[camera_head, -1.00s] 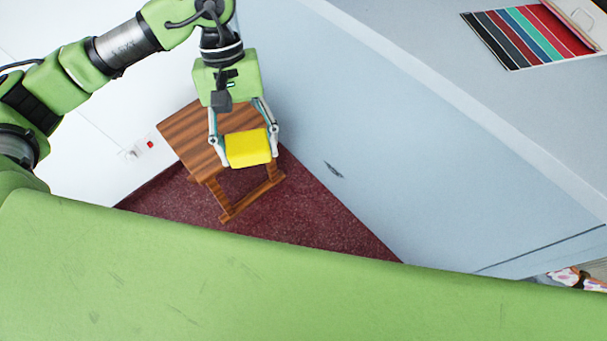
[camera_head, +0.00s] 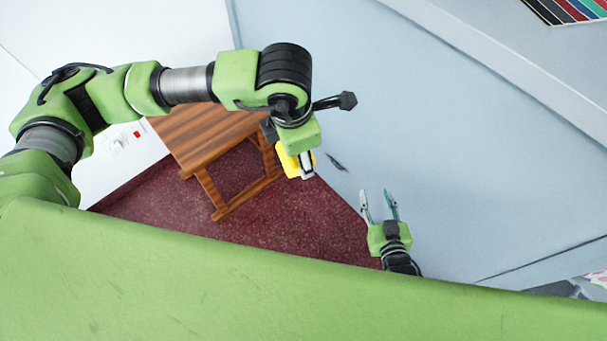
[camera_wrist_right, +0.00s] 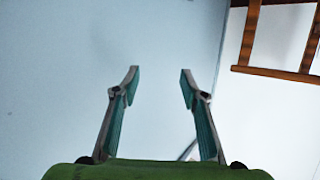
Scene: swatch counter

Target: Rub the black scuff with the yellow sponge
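The black scuff (camera_head: 337,161) is a small dark mark on the pale blue counter front. The yellow sponge (camera_head: 290,161) is in my left gripper (camera_head: 303,166), just left of the scuff in the head view and apart from it in the picture. A light finger crosses the sponge, and the other finger is mostly hidden. My right gripper (camera_head: 379,206) is open and empty, below and right of the scuff in front of the blue panel. Its two spread fingers also show in the right wrist view (camera_wrist_right: 159,82), with only pale surface between them.
A wooden stool (camera_head: 207,137) stands on the dark red floor (camera_head: 262,222) behind my left arm. A white wall unit with a red switch (camera_head: 137,134) is at the left. Striped swatches (camera_head: 567,10) lie on the counter top at upper right.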

